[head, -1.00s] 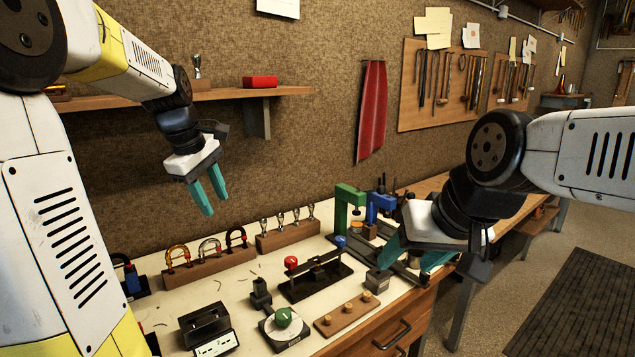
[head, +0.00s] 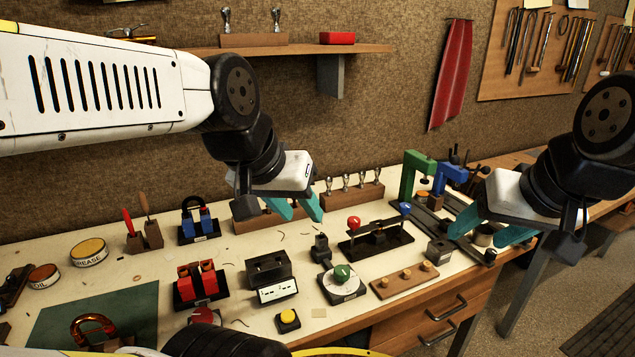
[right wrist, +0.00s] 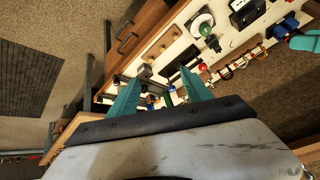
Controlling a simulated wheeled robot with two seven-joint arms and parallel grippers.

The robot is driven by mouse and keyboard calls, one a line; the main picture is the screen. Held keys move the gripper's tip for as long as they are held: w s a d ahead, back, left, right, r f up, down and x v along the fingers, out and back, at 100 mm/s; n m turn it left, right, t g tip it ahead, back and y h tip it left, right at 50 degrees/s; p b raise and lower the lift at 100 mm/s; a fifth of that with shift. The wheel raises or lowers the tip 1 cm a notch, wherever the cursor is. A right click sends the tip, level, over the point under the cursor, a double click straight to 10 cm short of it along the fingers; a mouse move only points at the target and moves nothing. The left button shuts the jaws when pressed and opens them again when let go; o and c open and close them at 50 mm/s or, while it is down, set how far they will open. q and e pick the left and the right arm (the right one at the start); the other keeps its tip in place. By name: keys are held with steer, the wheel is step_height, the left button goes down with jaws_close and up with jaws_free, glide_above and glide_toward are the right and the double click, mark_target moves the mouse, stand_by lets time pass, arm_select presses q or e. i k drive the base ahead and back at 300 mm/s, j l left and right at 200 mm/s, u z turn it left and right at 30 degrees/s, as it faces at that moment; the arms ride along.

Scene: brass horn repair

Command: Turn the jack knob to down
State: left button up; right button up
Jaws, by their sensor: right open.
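A green knob (head: 342,273) sits on a round pale dial on a dark base near the bench's front edge; it looks like the jack knob. The dial also shows at the top of the right wrist view (right wrist: 202,24). I cannot read its marks. My left gripper (head: 297,209) hangs behind and left of the knob, above a wooden rack, with its teal fingers apart and nothing between them. My right gripper (head: 492,226) is right of the knob, over the bench's right part, with its fingers spread and empty. Neither gripper touches the knob.
A black fixture with a red ball (head: 354,222) stands behind the knob, and a wooden strip with pegs (head: 404,280) lies right of it. A black box (head: 269,273) and a yellow button (head: 289,318) are to its left. Green and blue clamps (head: 419,174) stand near my right gripper.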

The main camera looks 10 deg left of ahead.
mark_target(204, 315)
steer(key=u, duration=1.75)
